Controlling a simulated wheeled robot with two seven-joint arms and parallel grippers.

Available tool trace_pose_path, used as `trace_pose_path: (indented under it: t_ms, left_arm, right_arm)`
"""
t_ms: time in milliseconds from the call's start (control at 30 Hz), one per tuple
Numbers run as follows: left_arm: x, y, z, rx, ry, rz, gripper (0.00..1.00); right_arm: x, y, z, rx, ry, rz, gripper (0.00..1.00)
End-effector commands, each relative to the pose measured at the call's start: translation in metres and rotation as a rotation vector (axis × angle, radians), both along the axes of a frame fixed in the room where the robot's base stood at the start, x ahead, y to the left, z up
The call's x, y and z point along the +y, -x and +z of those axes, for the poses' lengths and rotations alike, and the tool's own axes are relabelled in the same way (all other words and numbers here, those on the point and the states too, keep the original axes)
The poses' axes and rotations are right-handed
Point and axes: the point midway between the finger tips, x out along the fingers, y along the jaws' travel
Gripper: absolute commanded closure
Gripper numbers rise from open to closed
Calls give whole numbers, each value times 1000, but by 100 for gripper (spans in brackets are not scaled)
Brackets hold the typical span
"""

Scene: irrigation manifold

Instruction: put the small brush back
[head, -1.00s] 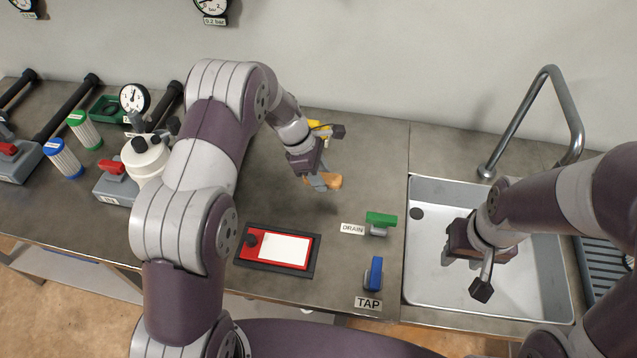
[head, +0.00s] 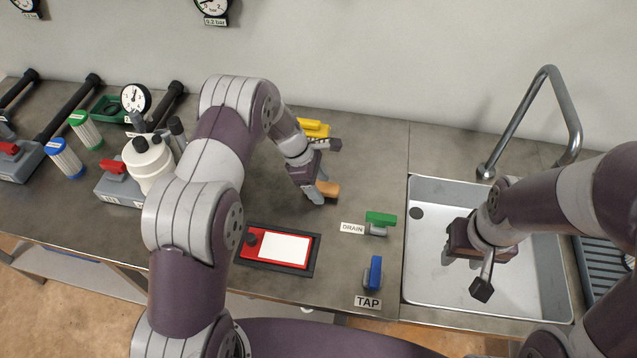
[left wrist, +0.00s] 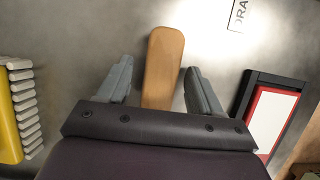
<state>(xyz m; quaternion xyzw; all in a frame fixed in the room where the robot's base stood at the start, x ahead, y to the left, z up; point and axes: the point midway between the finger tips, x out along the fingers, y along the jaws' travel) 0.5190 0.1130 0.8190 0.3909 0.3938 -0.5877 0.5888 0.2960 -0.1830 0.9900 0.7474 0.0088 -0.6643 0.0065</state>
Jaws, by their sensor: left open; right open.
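A tan wooden piece with rounded ends (head: 329,188), which looks like the small brush's back or handle, is at the middle of the bench. It also shows in the left wrist view (left wrist: 163,66); no bristles are visible on it. My left gripper (head: 318,190) is over it, its open fingers (left wrist: 157,85) on either side with a gap to each. I cannot tell whether it rests on the bench. My right gripper (head: 480,255) is open over the sink, apart from the brush.
A yellow object with a row of pale blocks or tufts (left wrist: 18,110) is close beside my left gripper. A red framed panel (head: 275,247), a green DRAIN handle (head: 381,218) and a blue TAP handle (head: 375,272) are nearer the front. The sink (head: 425,285) is at the right.

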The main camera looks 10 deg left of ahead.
Motion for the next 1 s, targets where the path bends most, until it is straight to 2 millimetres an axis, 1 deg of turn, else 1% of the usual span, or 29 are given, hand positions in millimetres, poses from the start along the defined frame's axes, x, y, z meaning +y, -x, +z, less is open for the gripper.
trace_pose_path:
  t_ms: [67,167,267,400,500,600,667,733,767,867,900,967,1000]
  left_arm:
    - [0,0,3,0,0,0,35]
    - [4,-1,13,-3,0,0,35]
    - [14,-2,35,-6,0,1,35]
    - [29,-1,71,-6,0,2,35]
    - [37,-1,91,-3,0,0,35]
    - [43,-1,105,-2,0,1,35]
    - [45,1,111,-6,-4,-10,35]
    - [47,14,121,-38,-38,-97,35]
    - [48,24,127,-65,-64,-167,35]
    - [55,77,147,-184,-184,-533,35]
    - [58,101,153,-230,-232,-704,35]
    - [62,137,161,-292,-294,-952,35]
    - [64,159,163,-327,-326,-1104,35]
  right_arm:
    - [0,0,2,0,0,0,57]
    - [0,0,0,0,0,0,57]
    - [0,0,-2,0,0,0,57]
    - [0,0,-5,0,0,0,57]
    - [0,0,-6,0,0,0,57]
    - [0,0,-6,0,0,0,57]
    - [0,0,-6,0,0,0,57]
    - [0,0,-6,0,0,0,57]
    - [0,0,-6,0,0,0,57]
    - [0,0,-6,0,0,0,57]
    - [0,0,-6,0,0,0,57]
    - [0,0,-6,0,0,0,57]
    - [0,0,-6,0,0,0,57]
